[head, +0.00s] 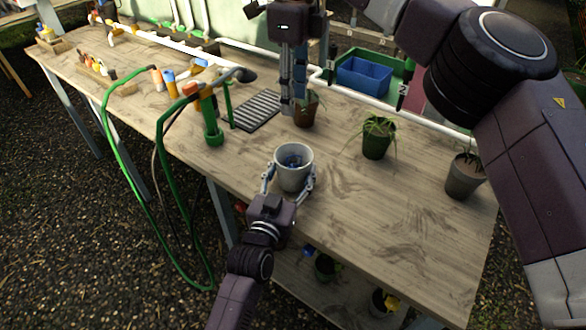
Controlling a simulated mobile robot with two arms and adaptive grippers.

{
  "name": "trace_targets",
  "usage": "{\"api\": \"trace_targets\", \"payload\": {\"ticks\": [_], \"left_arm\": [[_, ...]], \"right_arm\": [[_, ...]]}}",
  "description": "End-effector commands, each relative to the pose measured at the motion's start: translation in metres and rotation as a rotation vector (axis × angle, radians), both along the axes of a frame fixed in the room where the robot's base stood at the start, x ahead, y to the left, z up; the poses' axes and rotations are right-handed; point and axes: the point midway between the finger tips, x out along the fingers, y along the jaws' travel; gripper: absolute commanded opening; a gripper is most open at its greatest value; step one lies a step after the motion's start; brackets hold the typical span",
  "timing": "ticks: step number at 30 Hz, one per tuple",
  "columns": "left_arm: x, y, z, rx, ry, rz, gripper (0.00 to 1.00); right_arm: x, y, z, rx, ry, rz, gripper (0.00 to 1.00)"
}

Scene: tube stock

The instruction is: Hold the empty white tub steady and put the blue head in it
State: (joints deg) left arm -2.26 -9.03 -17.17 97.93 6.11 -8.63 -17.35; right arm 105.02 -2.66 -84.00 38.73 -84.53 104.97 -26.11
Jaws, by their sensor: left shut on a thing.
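The white tub (280,178) stands upright near the front edge of the wooden table. My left gripper (289,180) is shut on it, with one finger on each side of its wall. A small blue thing (292,161) lies inside the tub; it looks like the blue head, but its shape is hard to make out. My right gripper (292,108) points down behind the tub, in front of the brown plant pot and apart from the tub. I see no thing in its fingers, and their gap is unclear.
A dark slatted grate (257,110) and a green hose stand (213,136) are left. The table's front right is clear.

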Motion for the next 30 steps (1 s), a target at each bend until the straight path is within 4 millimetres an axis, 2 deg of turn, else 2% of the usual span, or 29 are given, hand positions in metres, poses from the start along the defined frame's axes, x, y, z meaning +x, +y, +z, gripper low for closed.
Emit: {"api": "trace_targets", "payload": {"ticks": [1,6,17,20,30], "left_arm": [[0.0,0.0,0.0,0.0,0.0,0.0,0.6],[0.0,0.0,0.0,0.0,0.0,0.0,0.77],[-0.005,0.002,0.0,0.0,0.0,0.0,0.77],[-0.017,0.006,-0.001,0.002,0.002,0.0,0.77],[-0.083,0.027,-0.001,0.001,0.003,-0.001,0.77]], "right_arm": [[0.0,0.0,0.0,0.0,0.0,0.0,0.39],[0.0,0.0,0.0,0.0,0.0,0.0,0.39],[0.0,0.0,0.0,0.0,0.0,-0.001,0.39],[0.0,0.0,0.0,0.0,0.0,-0.001,0.39],[0.0,0.0,0.0,0.0,0.0,-0.001,0.39]]}}
